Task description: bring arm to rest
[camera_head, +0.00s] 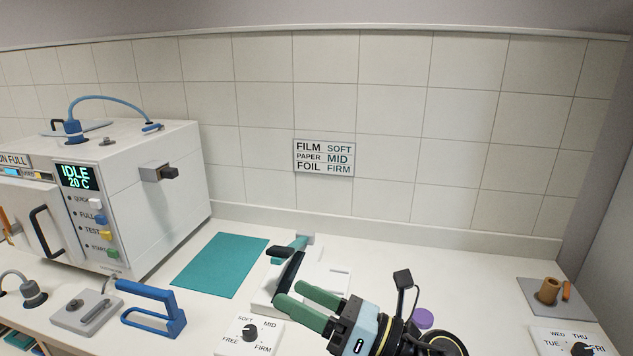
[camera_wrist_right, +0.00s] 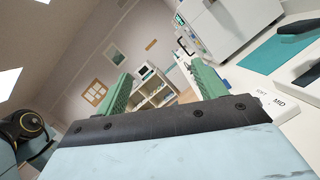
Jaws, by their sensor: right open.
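My right gripper (camera_head: 287,294) comes in from the lower right with its two green fingers apart. It is beside a white bench device (camera_head: 328,278) that has a black bar-shaped handle (camera_head: 291,266) and a teal part (camera_head: 288,250). The fingertips are close to the handle, with nothing seen between them; contact cannot be told. In the wrist view the open fingers (camera_wrist_right: 162,82) point across the room, and the black handle (camera_wrist_right: 308,76) is off to the right. My left gripper is not in view.
A dial panel (camera_head: 250,333) is in front of the device. A teal mat (camera_head: 222,264) lies to its left, near a white machine (camera_head: 150,190) reading IDLE 20 C. A blue handle (camera_head: 153,308) stands at front left. A grey plate (camera_head: 553,305) holds a brown cup at right.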

